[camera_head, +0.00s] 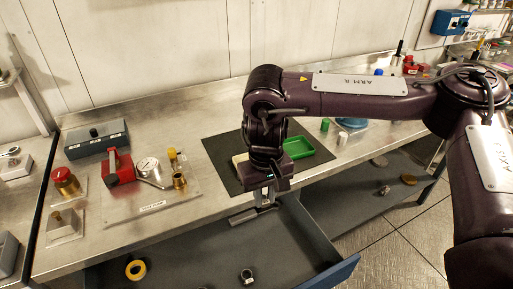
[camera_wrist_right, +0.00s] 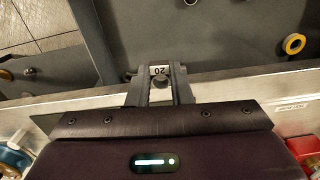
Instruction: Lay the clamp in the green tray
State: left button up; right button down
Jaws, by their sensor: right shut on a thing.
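My right gripper (camera_head: 265,199) points down over the bench's front edge, above the open drawer. In the right wrist view, its fingers (camera_wrist_right: 160,88) are shut on a small piece with a white face marked 20 and a dark round knob, which looks like the clamp (camera_wrist_right: 160,71). Most of it is hidden between the fingers. The green tray (camera_head: 309,149) lies on the dark mat on the bench, behind and to the right of the gripper. My right arm covers its left part. My left gripper is not in view.
The open drawer (camera_head: 200,250) holds a yellow ring (camera_head: 136,269) and a metal ring-like part (camera_head: 247,275). A plate with a gauge (camera_head: 149,170) and brass fittings stands left on the bench. A green-capped item (camera_head: 325,124) stands behind the tray. The dark mat (camera_head: 222,155) has bare room.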

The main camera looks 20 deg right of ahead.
aim_at(294, 150)
jog(key=l+u, duration=0.5)
jog(key=l, duration=0.15)
jog(key=l+u, duration=0.45)
jog(key=l, duration=0.25)
jog(key=k, duration=0.05)
